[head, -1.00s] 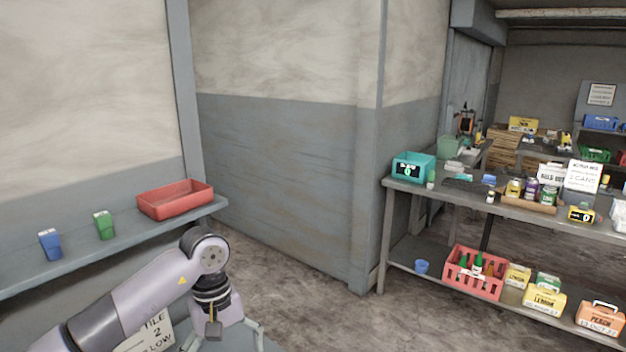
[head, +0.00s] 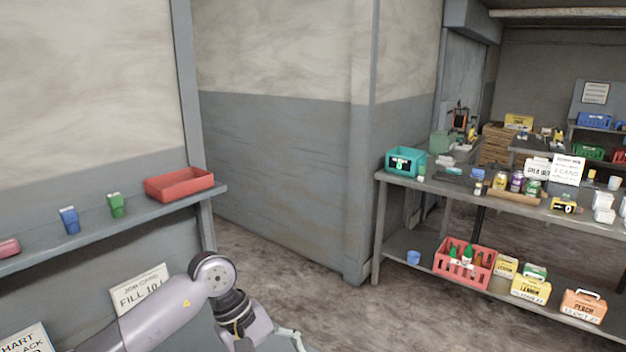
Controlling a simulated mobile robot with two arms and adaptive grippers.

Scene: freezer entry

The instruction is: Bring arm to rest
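My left arm comes in from the lower left, its elbow raised and its wrist bent down to the right. My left gripper (head: 288,338) is at the bottom edge, just past the wrist. Only part of it shows; its fingertips are cut off by the frame, so I cannot see whether it is open or holds anything. It is below and in front of the wall shelf. My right arm and gripper are not in view.
The wall shelf (head: 140,216) on the left holds a red tray (head: 180,184), a green carton (head: 116,205), a blue carton (head: 69,221) and a pink item (head: 8,247). A loaded two-level table (head: 400,181) stands at right. Bare floor (head: 320,300) lies between.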

